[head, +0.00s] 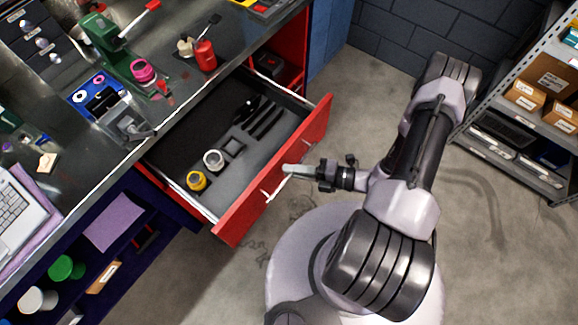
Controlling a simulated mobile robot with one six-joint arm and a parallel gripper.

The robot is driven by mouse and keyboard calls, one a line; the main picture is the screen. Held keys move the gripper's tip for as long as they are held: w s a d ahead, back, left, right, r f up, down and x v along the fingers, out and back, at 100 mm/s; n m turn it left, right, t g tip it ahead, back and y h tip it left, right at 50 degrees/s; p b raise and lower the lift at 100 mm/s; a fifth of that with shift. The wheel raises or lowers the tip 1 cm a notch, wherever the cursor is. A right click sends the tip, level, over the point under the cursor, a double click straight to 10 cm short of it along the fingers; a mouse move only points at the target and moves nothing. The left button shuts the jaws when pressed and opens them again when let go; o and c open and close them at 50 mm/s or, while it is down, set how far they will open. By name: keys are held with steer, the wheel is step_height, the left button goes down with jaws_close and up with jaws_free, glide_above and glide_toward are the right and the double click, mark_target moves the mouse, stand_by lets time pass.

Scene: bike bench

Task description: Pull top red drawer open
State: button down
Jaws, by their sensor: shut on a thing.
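The top red drawer (232,222) is pulled well out from under the dark workbench. Its grey inside shows a yellow roll (196,180), a white roll (213,160) and several black tools (264,118) in slots. The drawer's pale bar handle (268,193) runs along the red front. My gripper (288,170) is at the handle's upper right part, shut on it. The fingertips are small in the picture and partly hide the bar there.
The workbench top (185,105) holds a green vise (105,45), a red can (205,55) and a laptop (15,215). A metal shelf (510,165) with cardboard boxes stands at the right. Floor between the drawer and the shelf is clear apart from my base.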

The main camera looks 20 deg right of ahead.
steer(key=shift+s+d, duration=0.1)
steer(key=shift+d, duration=0.05)
steer(key=c, duration=1.8)
jaws_free()
steer(key=shift+o, duration=0.2)
steer(key=p+v, duration=0.2)
steer(key=v, duration=1.5)
steer(key=shift+d+r, duration=0.2)
